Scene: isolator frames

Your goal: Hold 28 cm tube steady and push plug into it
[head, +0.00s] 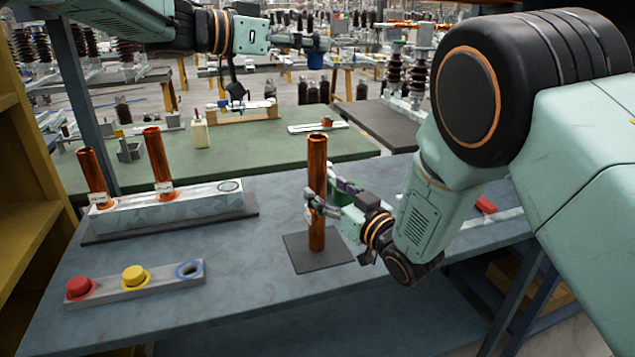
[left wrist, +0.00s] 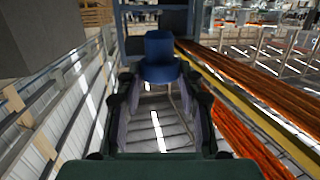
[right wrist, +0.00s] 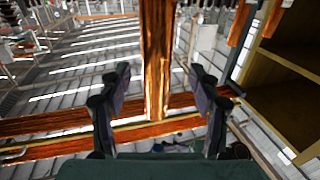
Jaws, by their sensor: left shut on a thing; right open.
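A copper-coloured tube (head: 317,165) stands upright on a dark square mat (head: 300,262) on the blue-grey table. My right gripper (head: 316,205) is at about the tube's mid-height, open, with its fingers on either side. The right wrist view shows the tube (right wrist: 157,60) between the spread fingers; contact is not clear. My left gripper (head: 319,44) is shut on a blue plug (head: 315,60), high in the head view. The plug appears well above the tube's open top. The left wrist view shows the plug (left wrist: 160,55) between the fingertips.
A grey rack (head: 150,212) at left holds two shorter-looking copper tubes and has one empty hole. A plug strip (head: 108,287) in front holds a red plug (head: 80,288), a yellow plug (head: 134,276) and an empty blue-ringed seat (head: 189,270). A green table (head: 260,148) stands behind.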

